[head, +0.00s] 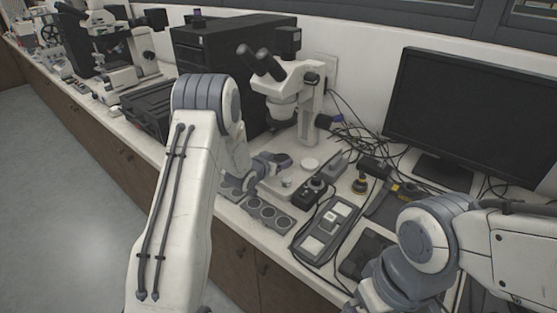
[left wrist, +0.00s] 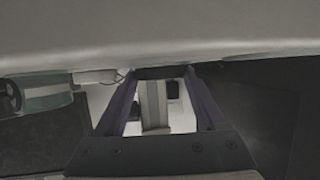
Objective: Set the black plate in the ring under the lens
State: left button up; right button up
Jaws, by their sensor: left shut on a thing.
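The white stereo microscope (head: 299,84) stands against the wall with its lens head (head: 283,104) over the bench. My left gripper (head: 281,160) is below the lens head, low over the microscope's base. In the left wrist view, its two fingers (left wrist: 160,78) are shut on a thin dark strip (left wrist: 160,72), which looks like the black plate seen edge-on. I cannot make the plate out in the head view. The ring under the lens is not clearly visible; my gripper covers part of that area. My right arm comes in from the right, its gripper out of view.
A grey tray with round wells (head: 268,215) lies at the bench's front edge. A control box (head: 314,188), a pale disc (head: 310,164) and a panelled device (head: 325,230) are close by. Cables and a monitor (head: 455,115) stand to the right, a black cabinet (head: 205,45) behind left.

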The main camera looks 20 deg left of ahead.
pick_arm(q)
jog(key=o, duration=1.3)
jog(key=shift+f, duration=0.15)
jog(key=shift+s+r, duration=0.1)
jog(key=shift+r, duration=0.15)
jog(key=v, duration=1.1)
jog(key=shift+s+r+b, duration=0.2)
jog(key=shift+s+b, duration=0.15)
jog(key=shift+b, duration=0.05)
